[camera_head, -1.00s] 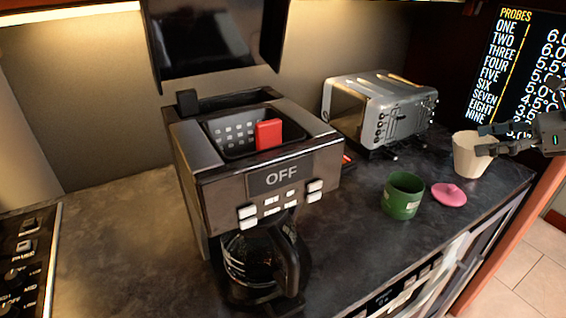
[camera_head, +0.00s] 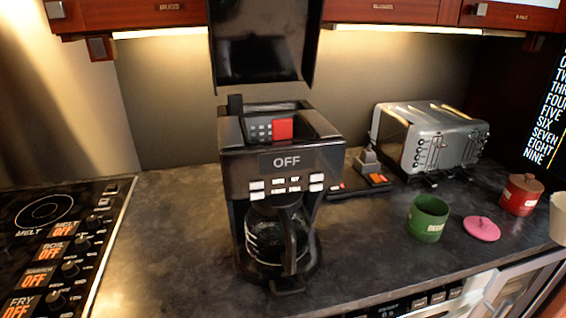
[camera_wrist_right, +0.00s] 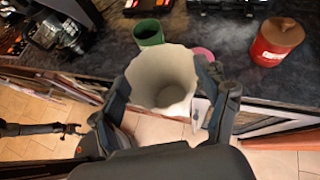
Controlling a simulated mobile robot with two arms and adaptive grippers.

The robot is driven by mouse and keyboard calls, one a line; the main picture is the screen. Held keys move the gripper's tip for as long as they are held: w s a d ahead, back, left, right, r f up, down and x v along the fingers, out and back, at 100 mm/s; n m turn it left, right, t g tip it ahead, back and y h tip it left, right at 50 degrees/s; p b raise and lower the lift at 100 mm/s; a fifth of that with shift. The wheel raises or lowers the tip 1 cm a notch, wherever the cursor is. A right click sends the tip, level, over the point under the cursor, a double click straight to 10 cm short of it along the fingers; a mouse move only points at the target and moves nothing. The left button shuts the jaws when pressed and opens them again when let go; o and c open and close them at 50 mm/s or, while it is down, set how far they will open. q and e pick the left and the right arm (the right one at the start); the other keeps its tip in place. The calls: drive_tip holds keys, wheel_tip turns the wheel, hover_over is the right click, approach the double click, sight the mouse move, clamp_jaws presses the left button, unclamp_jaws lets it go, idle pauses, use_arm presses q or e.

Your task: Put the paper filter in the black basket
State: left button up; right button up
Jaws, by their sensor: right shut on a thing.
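The white paper filter (camera_wrist_right: 165,75), a round cup shape with a wavy rim, is in my right gripper (camera_wrist_right: 161,80), which is shut on it with a finger on each side. Part of the filter (camera_head: 558,218) shows at the right edge of the head view, where the right gripper is out of frame. The black basket (camera_head: 258,131) sits in the open top of the coffee maker (camera_head: 285,160), with a red tab beside its perforated wall. The filter is well to the right of it. What looks like my left gripper (camera_wrist_right: 72,129) shows small in the right wrist view; its jaws are unclear.
A green cup (camera_head: 428,218), pink lid (camera_head: 482,228) and red jar (camera_head: 521,195) stand between coffee maker and filter. A toaster (camera_head: 435,140) is behind them. A cooktop (camera_head: 55,235) is at left. A dark panel (camera_head: 262,45) hangs above the coffee maker.

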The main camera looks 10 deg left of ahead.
sight(557, 207)
drive_tip(key=a, duration=0.3)
drive_tip(key=shift+f+m, duration=0.3)
drive_tip(key=shift+m, duration=0.1)
use_arm(q)
drive_tip(key=shift+w+a, duration=0.1)
drive_tip(key=shift+a, duration=0.05)
use_arm(e)
drive_tip(key=s+a+f+m+t+h, duration=0.1)
drive_tip(key=a+f+m+h, duration=0.1)
drive_tip(key=a, duration=0.6)
drive_tip(key=a+f+m+t+h, duration=0.1)
drive_tip(key=a+m+h, duration=0.2)
drive_tip(key=a, duration=0.6)
drive_tip(key=s+a+f+m+t+h, duration=0.1)
drive_tip(key=a+f+m+h, duration=0.1)
drive_tip(key=a, duration=0.7)
drive_tip(key=shift+s+f+m+h, duration=0.3)
drive_tip(key=shift+m+h, duration=0.3)
drive_tip(key=shift+h, duration=0.1)
